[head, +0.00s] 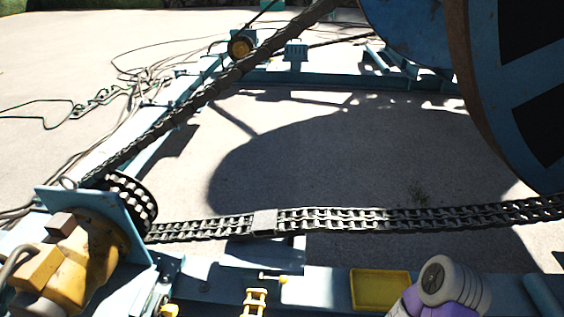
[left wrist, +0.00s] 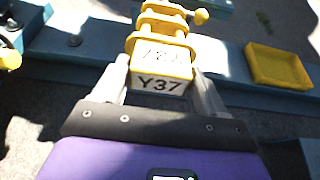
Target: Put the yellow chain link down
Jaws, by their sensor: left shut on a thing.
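The yellow chain link (left wrist: 160,45) is in the left wrist view, with a pale label reading Y37 on its near block. My left gripper (left wrist: 160,85) has one grey finger on each side of that block and is shut on it. In the head view the link (head: 255,301) shows at the bottom edge, over the blue beam. I cannot tell whether it touches the beam. My left gripper's fingers are out of the head view. My right gripper is not in view.
A shallow yellow tray (head: 380,289) sits on the blue beam right of the link; it also shows in the left wrist view (left wrist: 282,66). A dark roller chain (head: 340,219) crosses behind. A yellow motor (head: 95,250) stands left, a large blue reel (head: 490,90) right.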

